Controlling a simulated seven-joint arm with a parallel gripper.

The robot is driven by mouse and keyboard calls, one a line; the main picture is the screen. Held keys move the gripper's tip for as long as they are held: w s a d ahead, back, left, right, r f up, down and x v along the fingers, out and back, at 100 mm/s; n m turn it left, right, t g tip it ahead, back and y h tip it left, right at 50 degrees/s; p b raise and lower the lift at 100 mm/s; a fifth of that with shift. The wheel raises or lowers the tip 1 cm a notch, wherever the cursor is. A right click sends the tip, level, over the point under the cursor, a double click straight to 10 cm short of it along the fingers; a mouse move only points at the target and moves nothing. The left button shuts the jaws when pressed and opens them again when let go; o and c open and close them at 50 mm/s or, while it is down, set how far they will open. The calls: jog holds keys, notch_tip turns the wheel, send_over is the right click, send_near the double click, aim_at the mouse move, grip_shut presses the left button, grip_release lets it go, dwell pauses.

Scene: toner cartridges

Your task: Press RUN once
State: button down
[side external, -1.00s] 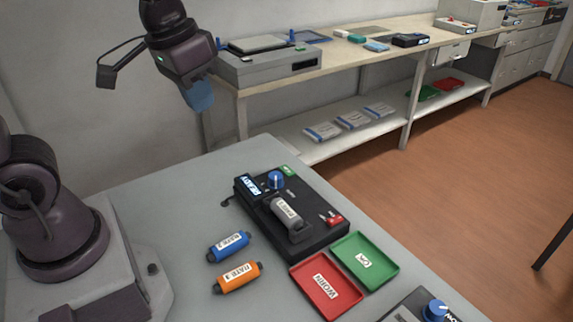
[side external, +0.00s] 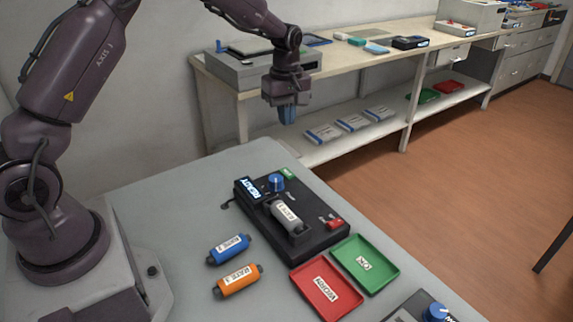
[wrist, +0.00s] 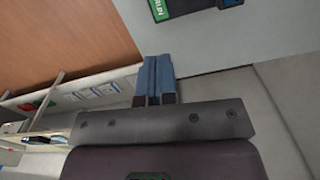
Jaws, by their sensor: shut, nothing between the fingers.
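A black tester (side external: 318,240) stands on the grey table. At its back corner is a small green RUN button (side external: 284,172); it also shows at the top edge of the wrist view as a green patch lettered RUN (wrist: 160,8). The lit display (side external: 250,190) reads READY. A grey cartridge (side external: 287,214) lies in the tester. My gripper (side external: 288,115) is in the air beyond the table's back edge, above and apart from the RUN button. Its blue fingers are shut with nothing between them, and they show in the wrist view (wrist: 154,72) too.
A blue knob (side external: 276,183) sits close to the RUN button, and a red part (side external: 334,222) is at the tester's right. Blue (side external: 228,249) and orange (side external: 238,280) cartridges lie left of it. Red (side external: 318,300) and green (side external: 375,278) trays are in front. A shelf bench (side external: 345,60) stands behind.

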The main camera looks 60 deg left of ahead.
aim_at(286, 173)
jog(key=shift+r+n, duration=0.1)
jog(key=shift+n, duration=0.6)
notch_tip(286, 173, down, 14)
jog(key=shift+f, duration=0.1)
dwell(0.4)
jog(key=shift+s+f, duration=0.1)
jog(key=shift+f, duration=0.9)
jog(key=shift+r, duration=0.15)
notch_tip(286, 173, up, 15)
jog(key=shift+w, duration=0.4)
